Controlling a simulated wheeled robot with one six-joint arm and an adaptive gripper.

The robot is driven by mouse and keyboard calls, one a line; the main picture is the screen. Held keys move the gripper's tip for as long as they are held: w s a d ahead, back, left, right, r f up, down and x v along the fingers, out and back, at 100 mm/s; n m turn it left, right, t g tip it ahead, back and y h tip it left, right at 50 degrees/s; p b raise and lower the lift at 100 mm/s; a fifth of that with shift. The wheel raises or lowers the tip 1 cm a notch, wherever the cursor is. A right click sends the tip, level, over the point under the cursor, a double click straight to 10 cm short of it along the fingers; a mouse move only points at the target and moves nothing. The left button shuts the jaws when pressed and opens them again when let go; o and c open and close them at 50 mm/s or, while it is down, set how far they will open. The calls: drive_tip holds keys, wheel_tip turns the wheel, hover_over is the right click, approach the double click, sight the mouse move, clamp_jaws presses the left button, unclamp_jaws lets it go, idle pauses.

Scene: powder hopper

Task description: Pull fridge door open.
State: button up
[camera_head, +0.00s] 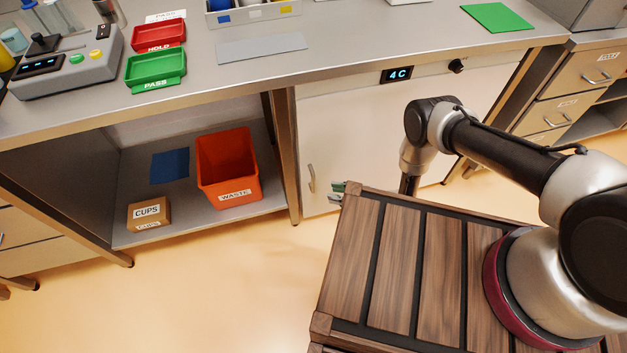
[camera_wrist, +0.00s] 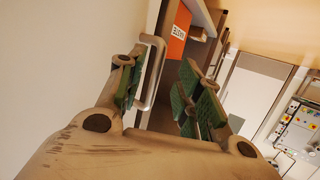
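The fridge door (camera_head: 375,130) is the pale front panel under the bench, beneath a display reading 4C. It looks closed. Its vertical metal handle (camera_head: 311,178) is near the door's left edge. My gripper (camera_head: 338,191) is low in front of the door, just right of the handle, partly hidden behind my wooden-slatted base top. In the wrist view my gripper (camera_wrist: 163,88) is open, with green pads on both fingers. The handle (camera_wrist: 151,75) shows between the fingers, close to the left one; I cannot tell whether they touch. The door (camera_wrist: 60,60) fills the left side.
An orange waste bin (camera_head: 228,165) and a cups box (camera_head: 149,213) stand on the open shelf left of the fridge. A bench leg (camera_head: 285,155) is just left of the handle. The floor (camera_head: 240,290) in front of the shelf is clear.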

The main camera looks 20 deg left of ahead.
sight(313, 180)
drive_tip(key=a+r+y, duration=0.1)
drive_tip(key=a, duration=0.2)
drive_tip(key=a+r+y, duration=0.1)
drive_tip(key=a+r, duration=0.1)
drive_tip(key=a, duration=0.1)
drive_tip(key=a+r, duration=0.1)
drive_tip(key=a, duration=0.2)
drive_tip(key=shift+w+r+n+y, duration=0.1)
drive_tip(key=shift+r+n+y, duration=0.2)
drive_tip(key=shift+r+y, duration=0.1)
clamp_jaws()
